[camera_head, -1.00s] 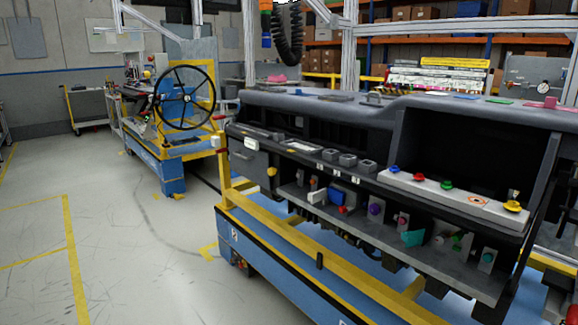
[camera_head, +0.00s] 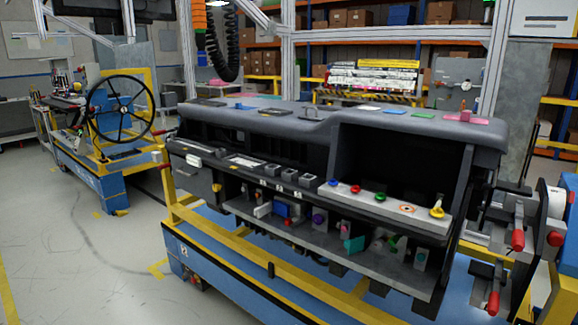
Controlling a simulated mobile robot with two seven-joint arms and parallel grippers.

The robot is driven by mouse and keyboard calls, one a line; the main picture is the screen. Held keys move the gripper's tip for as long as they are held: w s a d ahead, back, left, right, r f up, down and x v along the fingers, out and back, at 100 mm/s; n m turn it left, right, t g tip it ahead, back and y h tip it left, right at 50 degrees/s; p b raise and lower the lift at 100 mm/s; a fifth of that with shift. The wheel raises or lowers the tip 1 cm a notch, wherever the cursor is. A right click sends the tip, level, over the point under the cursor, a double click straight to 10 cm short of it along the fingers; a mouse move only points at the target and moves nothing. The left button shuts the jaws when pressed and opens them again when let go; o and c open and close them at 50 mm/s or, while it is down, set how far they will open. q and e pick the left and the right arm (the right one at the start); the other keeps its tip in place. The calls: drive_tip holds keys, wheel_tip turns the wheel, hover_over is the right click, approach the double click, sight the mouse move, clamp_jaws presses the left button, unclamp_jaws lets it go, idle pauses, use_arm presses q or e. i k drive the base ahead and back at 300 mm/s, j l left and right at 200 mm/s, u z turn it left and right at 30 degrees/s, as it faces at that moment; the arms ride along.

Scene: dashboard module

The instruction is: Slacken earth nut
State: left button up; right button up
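The dashboard module (camera_head: 300,124) is a dark grey shell on a blue and yellow stand. Its light panel (camera_head: 388,206) carries a blue knob (camera_head: 333,183), a red knob (camera_head: 356,189), a green knob (camera_head: 380,197), an orange-ringed mark (camera_head: 407,209) and a yellow knob (camera_head: 437,212) at the right end. I cannot tell which part is the earth nut; small parts are too small to make out. The lower shelf (camera_head: 400,273) holds several coloured parts, including a teal piece (camera_head: 353,244) and a purple knob (camera_head: 319,219). Neither of my grippers shows.
Red-handled clamps (camera_head: 517,240) stand at the right of the dashboard. A yellow rail (camera_head: 300,277) runs along the stand's front. A second blue stand with a black steering wheel (camera_head: 121,109) is at the left. The floor (camera_head: 90,265) at the front left is clear.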

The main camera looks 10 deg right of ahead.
sight(379, 243)
drive_tip(key=i+j+z, duration=0.1)
drive_tip(key=z, duration=1.35)
drive_tip(key=i+j+z, duration=0.1)
drive_tip(key=j+z, duration=0.5)
drive_tip(key=z, duration=0.15)
drive_tip(key=j+z, duration=0.4)
drive_tip(key=j, duration=0.35)
drive_tip(key=k+j+z, duration=0.1)
drive_tip(key=j+z, duration=0.3)
drive_tip(key=j, duration=0.3)
drive_tip(key=k+j, duration=0.1)
drive_tip(key=j, duration=0.3)
drive_tip(key=k+j, duration=0.1)
drive_tip(key=j, duration=0.3)
drive_tip(key=k+j+z, duration=0.1)
drive_tip(key=j, duration=0.3)
drive_tip(key=k+j, duration=0.1)
drive_tip(key=j, duration=0.25)
drive_tip(key=k+j, duration=0.1)
drive_tip(key=j, duration=0.3)
drive_tip(key=z, duration=0.05)
